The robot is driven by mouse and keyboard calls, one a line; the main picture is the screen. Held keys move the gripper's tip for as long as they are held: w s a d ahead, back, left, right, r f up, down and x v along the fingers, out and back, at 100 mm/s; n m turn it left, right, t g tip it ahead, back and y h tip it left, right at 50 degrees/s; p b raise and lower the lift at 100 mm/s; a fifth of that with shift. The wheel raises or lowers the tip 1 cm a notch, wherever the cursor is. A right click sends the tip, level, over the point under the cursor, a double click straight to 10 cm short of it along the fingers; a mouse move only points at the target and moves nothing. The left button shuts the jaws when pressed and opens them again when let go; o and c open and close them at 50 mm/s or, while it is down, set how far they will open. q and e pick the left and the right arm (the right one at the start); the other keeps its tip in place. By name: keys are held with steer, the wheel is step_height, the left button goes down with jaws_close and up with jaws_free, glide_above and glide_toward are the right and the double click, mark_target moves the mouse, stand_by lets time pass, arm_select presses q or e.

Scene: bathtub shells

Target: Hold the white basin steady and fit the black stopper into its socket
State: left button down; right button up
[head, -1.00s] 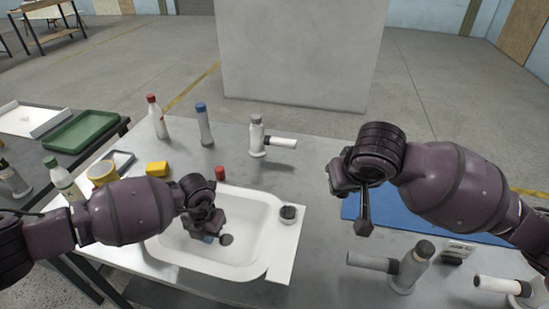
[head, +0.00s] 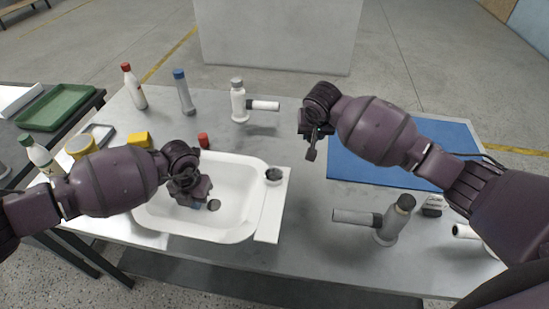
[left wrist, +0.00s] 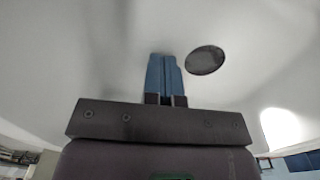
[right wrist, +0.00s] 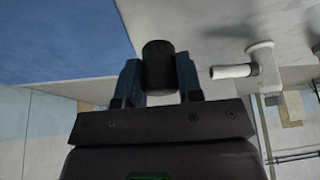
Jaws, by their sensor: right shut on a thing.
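The white basin (head: 245,172) sits on the grey table, with a dark round drain opening (head: 214,206) in its floor; the opening also shows in the left wrist view (left wrist: 205,60). My left gripper (head: 198,204) is inside the basin, fingers together, pointing at the floor beside the opening. Whether its tips touch the floor I cannot tell. My right gripper (right wrist: 158,80) is shut on a black cylinder, seemingly the black stopper (right wrist: 158,62). It holds it above the table, right of the basin. In the head view the stopper (head: 310,151) hangs below the right hand.
A dark-rimmed round fitting (head: 273,177) stands on the basin's right ledge. A blue mat (head: 400,155) lies at right. White-and-grey pipe fittings (head: 238,102) stand behind and at front right (head: 392,222). Bottles (head: 184,93), a red cap (head: 203,140) and a yellow block (head: 138,138) stand nearby.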

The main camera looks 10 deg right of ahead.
mark_target(308, 164)
steer(key=shift+a+f, duration=0.15)
steer(key=shift+f, duration=4.7)
steer(key=shift+f, duration=0.15)
steer(key=o, duration=1)
steer(key=shift+c, duration=0.2)
